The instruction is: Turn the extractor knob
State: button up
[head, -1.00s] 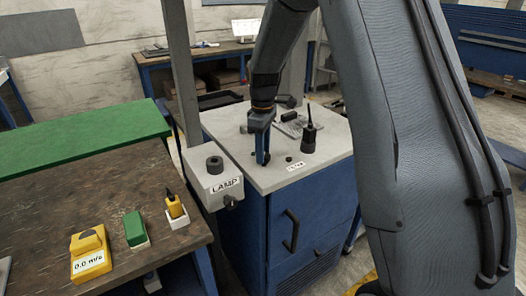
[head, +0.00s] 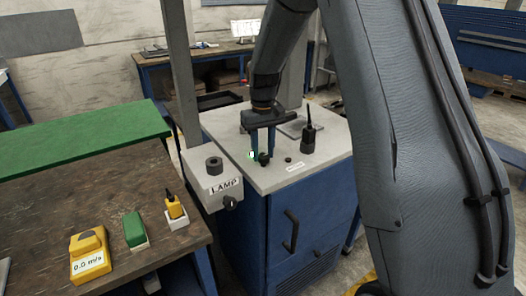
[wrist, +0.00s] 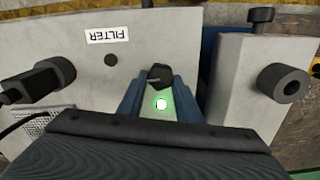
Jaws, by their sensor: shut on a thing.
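My gripper (head: 260,152) points down at the top of the blue cabinet (head: 305,228). Its blue fingers are shut on a dark knob (head: 264,158). In the wrist view the dark knob (wrist: 160,76), with a pale pointer mark, sits between the fingertips of my gripper (wrist: 160,88). No label is readable beside it, so I take it as the extractor knob by its grip alone. A green light (wrist: 161,104) glows close to it, also seen in the head view (head: 251,155).
A FILTER label (wrist: 107,35) lies beside a small dark button. The LAMP box (head: 213,182) is at the left. A yellow meter (head: 90,258) reading 0.0 m/s sits on the wooden bench (head: 75,200).

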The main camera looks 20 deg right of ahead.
aim_at(263, 155)
jog(key=shift+r+m, duration=0.1)
jog(key=shift+m, duration=0.4)
jog(key=o, duration=1)
jog(key=shift+o, duration=0.2)
notch_tip(263, 155, up, 8)
jog(key=shift+f+b, duration=0.15)
jog(key=shift+b, duration=1.05)
